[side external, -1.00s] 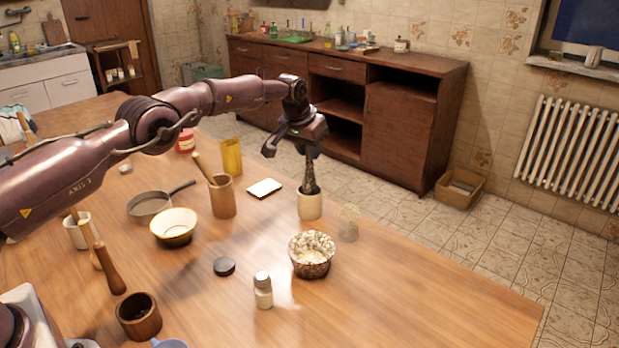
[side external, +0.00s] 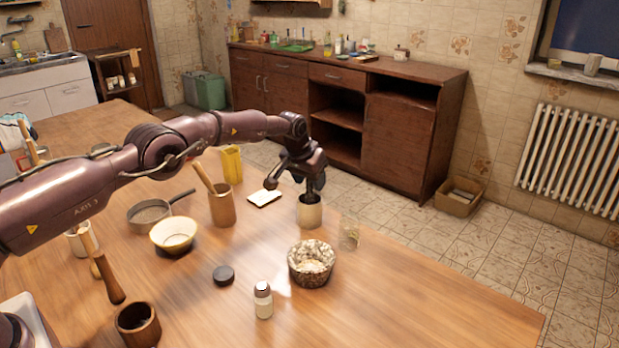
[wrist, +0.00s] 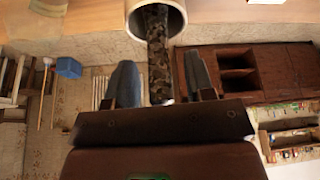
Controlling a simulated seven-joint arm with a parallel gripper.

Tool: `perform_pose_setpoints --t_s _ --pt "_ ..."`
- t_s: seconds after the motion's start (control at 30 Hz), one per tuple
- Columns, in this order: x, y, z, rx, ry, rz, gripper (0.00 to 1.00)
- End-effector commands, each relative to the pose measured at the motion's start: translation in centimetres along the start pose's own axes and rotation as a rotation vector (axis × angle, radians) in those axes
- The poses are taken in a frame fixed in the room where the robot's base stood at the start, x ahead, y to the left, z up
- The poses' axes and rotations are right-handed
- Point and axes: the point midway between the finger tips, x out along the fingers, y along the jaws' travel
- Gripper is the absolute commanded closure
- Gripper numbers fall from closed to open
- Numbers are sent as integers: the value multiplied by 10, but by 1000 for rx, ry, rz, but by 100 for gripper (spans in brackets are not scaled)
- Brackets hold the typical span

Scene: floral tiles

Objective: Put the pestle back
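The pestle (wrist: 157,50) is dark, speckled stone. Its thick end is inside the cream cup (side external: 310,214), which also shows at the top of the wrist view (wrist: 138,22). My gripper (side external: 313,188) is just above that cup, pointing down. In the wrist view, its two fingers (wrist: 160,72) stand on either side of the pestle's shaft, with a gap visible on each side, so it looks open. The speckled stone mortar bowl (side external: 311,263) stands on the table in front of the cup, with pale contents. The pestle's lower end is hidden by the cup.
A clear glass (side external: 349,232) stands close right of the cup. A wooden holder (side external: 222,206), white card (side external: 264,198) and yellow container (side external: 231,164) are to the left. A shaker (side external: 263,300) and black lid (side external: 223,274) are nearer. The table's front right is clear.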

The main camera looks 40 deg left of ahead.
Motion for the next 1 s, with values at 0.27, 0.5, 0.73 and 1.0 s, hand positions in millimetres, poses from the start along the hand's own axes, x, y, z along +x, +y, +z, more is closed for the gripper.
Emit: perform_pose_setpoints --t_s 0.27,0.5,0.73,1.0 --pt "-3 0 -1 0 1 0 51" --pt "-24 0 -3 0 1 0 51" --pt "-67 0 -2 0 3 0 51" --pt "-112 0 -2 0 1 0 51"
